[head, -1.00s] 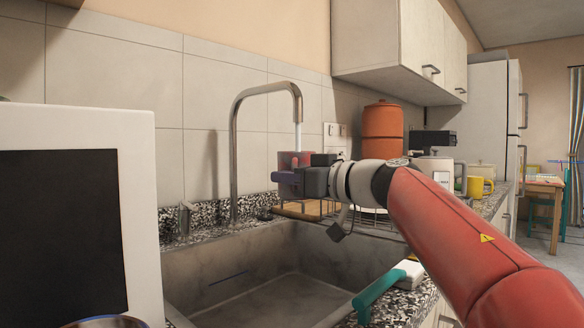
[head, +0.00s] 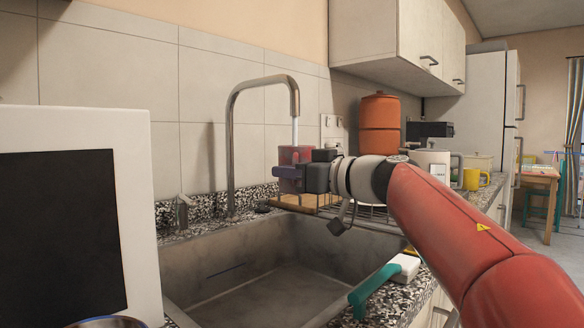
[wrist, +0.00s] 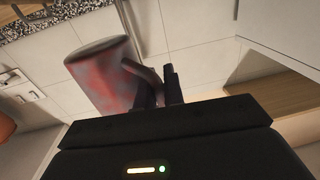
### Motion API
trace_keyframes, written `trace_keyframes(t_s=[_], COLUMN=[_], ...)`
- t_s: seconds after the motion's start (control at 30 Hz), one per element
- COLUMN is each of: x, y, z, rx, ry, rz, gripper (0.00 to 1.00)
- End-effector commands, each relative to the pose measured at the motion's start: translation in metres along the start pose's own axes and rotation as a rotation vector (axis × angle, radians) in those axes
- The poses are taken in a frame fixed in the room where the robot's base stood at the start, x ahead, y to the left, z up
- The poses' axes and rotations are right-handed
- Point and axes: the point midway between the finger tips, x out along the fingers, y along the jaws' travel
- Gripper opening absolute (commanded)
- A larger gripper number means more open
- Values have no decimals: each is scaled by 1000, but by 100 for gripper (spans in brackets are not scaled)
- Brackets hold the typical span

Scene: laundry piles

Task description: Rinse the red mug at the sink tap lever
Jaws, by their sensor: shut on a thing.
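The red mug (head: 296,154), with grey mottling, is held above the back of the sink (head: 240,256), directly below the tap spout. It also shows in the wrist view (wrist: 98,78), with its handle at my fingers. My gripper (head: 303,175) is shut on the mug; the fingers also show in the wrist view (wrist: 168,88). A thin pale stream (head: 295,130) runs from the spout of the tall metal tap (head: 231,150) to the mug. A small metal lever (head: 183,211) stands left of the tap base. The mug's inside is hidden.
A teal-handled brush (head: 376,284) lies on the sink's right front edge. A white appliance with a dark front (head: 70,220) stands close on the left. A dish rack (head: 365,211), an orange canister (head: 380,125) and a yellow mug (head: 472,180) are behind my arm.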

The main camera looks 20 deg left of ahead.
Motion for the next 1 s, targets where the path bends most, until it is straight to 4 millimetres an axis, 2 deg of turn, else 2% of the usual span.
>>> trace_keyframes(t_s=[1.0], x=[4], y=[-8], z=[-2], rx=[-1], ry=[2], rz=[1], gripper=[0])
